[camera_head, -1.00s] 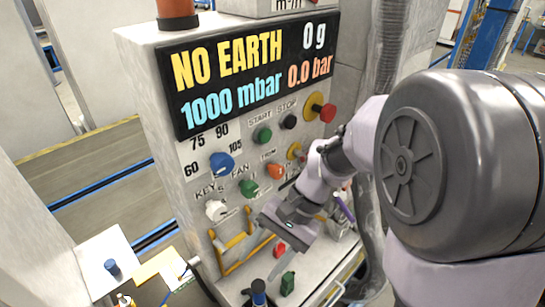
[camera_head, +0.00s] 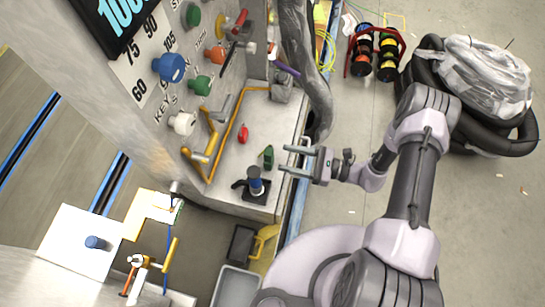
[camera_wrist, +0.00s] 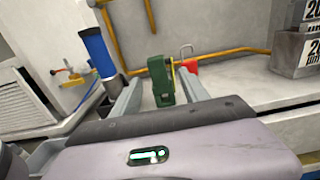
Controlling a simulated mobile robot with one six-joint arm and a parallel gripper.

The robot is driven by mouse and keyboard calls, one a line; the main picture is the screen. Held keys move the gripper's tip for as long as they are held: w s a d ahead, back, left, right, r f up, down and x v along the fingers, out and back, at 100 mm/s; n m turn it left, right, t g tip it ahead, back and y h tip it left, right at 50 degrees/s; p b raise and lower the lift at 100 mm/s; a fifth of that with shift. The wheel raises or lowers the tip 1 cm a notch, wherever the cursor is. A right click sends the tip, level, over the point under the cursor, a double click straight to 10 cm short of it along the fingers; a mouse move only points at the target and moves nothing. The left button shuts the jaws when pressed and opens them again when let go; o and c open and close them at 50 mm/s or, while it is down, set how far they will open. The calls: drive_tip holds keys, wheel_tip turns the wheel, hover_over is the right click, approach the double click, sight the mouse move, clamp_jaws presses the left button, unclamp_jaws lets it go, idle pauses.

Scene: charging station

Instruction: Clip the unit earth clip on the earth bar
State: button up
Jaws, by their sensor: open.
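I cannot tell for sure which is the unit earth clip. My gripper (camera_head: 284,158) is open at the ledge's right edge, its fingers pointing left at the green clip. In the wrist view the green clip (camera_wrist: 160,82) shows between the two fingers, with no clear contact. An orange-yellow bar (camera_head: 231,127) runs along the back of the ledge; it may be the earth bar. It also shows in the wrist view (camera_wrist: 222,53).
A blue-topped black device (camera_head: 254,183) stands on the ledge close to the green clip. Knobs such as the white one (camera_head: 183,123) stick out of the panel. A grey hose (camera_head: 300,65) hangs at the ledge's right. Open floor lies right of the ledge.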

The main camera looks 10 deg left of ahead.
sight(269, 158)
drive_tip(key=a, duration=0.3)
drive_tip(key=a+b, duration=0.1)
drive_tip(key=a, duration=0.2)
drive_tip(key=a+b, duration=0.1)
drive_tip(key=a, duration=0.2)
drive_tip(key=shift+w+a+r, duration=0.2)
drive_tip(key=shift+a+r, duration=0.1)
drive_tip(key=shift+a, duration=0.05)
clamp_jaws()
